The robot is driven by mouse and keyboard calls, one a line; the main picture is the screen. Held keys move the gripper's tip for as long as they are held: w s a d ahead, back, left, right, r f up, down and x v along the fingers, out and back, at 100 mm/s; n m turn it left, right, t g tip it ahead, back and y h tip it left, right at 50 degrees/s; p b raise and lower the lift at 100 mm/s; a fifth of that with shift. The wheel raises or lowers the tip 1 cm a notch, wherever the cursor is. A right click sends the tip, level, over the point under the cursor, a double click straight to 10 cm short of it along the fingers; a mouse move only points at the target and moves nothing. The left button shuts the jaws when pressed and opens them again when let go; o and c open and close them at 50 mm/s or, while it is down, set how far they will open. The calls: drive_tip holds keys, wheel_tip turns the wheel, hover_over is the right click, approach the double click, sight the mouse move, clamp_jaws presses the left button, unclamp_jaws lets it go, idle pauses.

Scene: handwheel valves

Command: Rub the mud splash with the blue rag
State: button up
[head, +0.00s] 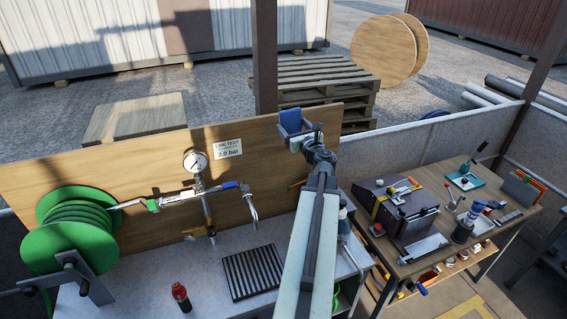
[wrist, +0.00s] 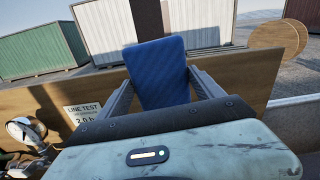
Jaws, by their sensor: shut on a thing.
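The blue rag (head: 291,120) is between the fingers of my gripper (head: 293,134), held up near the top edge of the wooden back board (head: 120,168). In the wrist view the rag (wrist: 158,70) stands upright as a flat blue pad between the two grey fingers of my gripper (wrist: 163,92). The gripper is shut on it. I cannot make out a mud splash clearly in either view; my arm covers part of the board and bench.
A pressure gauge (head: 196,161), a sign (head: 228,147) and a tap (head: 253,214) are at the board. A tool table (head: 427,262) stands right.

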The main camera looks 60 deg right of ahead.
drive_tip(key=shift+s+a+f+b, duration=0.1)
drive_tip(key=shift+s+f+b, duration=0.2)
drive_tip(key=shift+f+b, duration=0.25)
drive_tip(key=shift+s+f+b, duration=0.25)
drive_tip(key=shift+f+b, duration=0.2)
drive_tip(key=shift+f, duration=0.2)
drive_tip(key=b, duration=1.4)
approach(283, 147)
drive_tip(key=shift+v, duration=0.85)
drive_tip(key=shift+f, duration=0.1)
drive_tip(key=shift+x, duration=2.95)
drive_tip(key=shift+x, duration=1.1)
